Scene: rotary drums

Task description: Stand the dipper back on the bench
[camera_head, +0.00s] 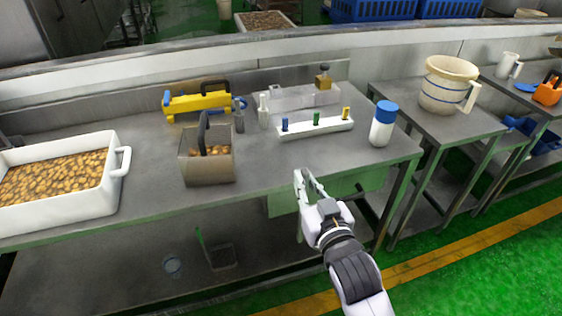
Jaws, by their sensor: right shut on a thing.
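My right gripper (309,181) is in front of the bench's front edge, by a green panel below the bench top. It is shut on a thin pale thing that is mostly hidden by the fingers and hand, so I cannot tell its form or whether it is the dipper. A brown see-through box (207,169) with a tall dark handle and brown pieces inside stands upright on the metal bench (145,195), left of the gripper and apart from it. My left gripper is out of view.
A white tub (75,205) of brown pieces stands at the bench's left. A yellow tool (198,103), a white rack (314,128) with coloured pegs and a blue-capped bottle (383,124) stand behind. A cream jug (447,84) is on the table to the right. Bare bench lies before the rack.

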